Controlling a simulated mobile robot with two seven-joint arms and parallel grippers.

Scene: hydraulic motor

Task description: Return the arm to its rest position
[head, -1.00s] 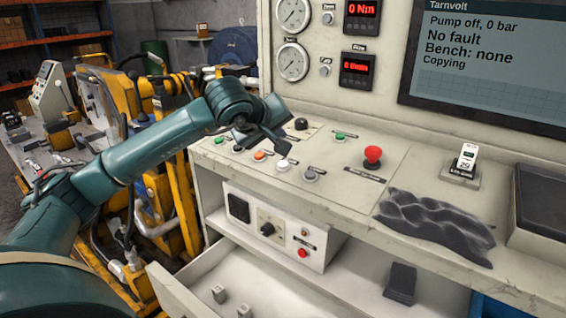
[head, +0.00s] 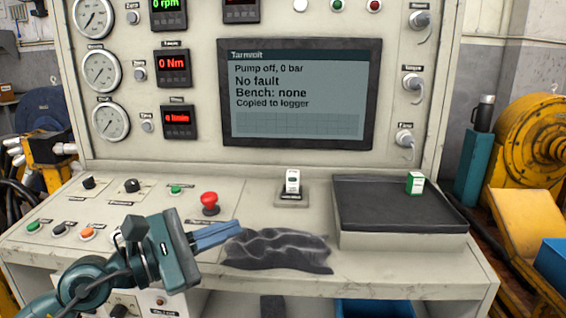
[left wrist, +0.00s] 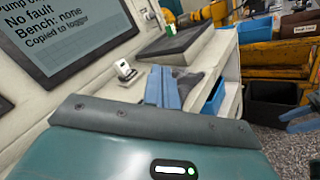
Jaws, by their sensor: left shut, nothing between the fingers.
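My left gripper (head: 216,235) reaches in from the lower left in the head view, over the front of the bench ledge. Its blue fingers are together and empty, with the tips beside a crumpled dark cloth (head: 280,250). In the left wrist view the fingers (left wrist: 162,88) point away from me toward the ledge, and the cloth is partly behind them.
The console ledge carries a red mushroom button (head: 209,201), a small white device in a holder (head: 292,183), and a raised black-topped box (head: 395,238) with a green-and-white carton (head: 415,183). The screen (head: 300,125) reads "Copied to logger". Blue bins sit below.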

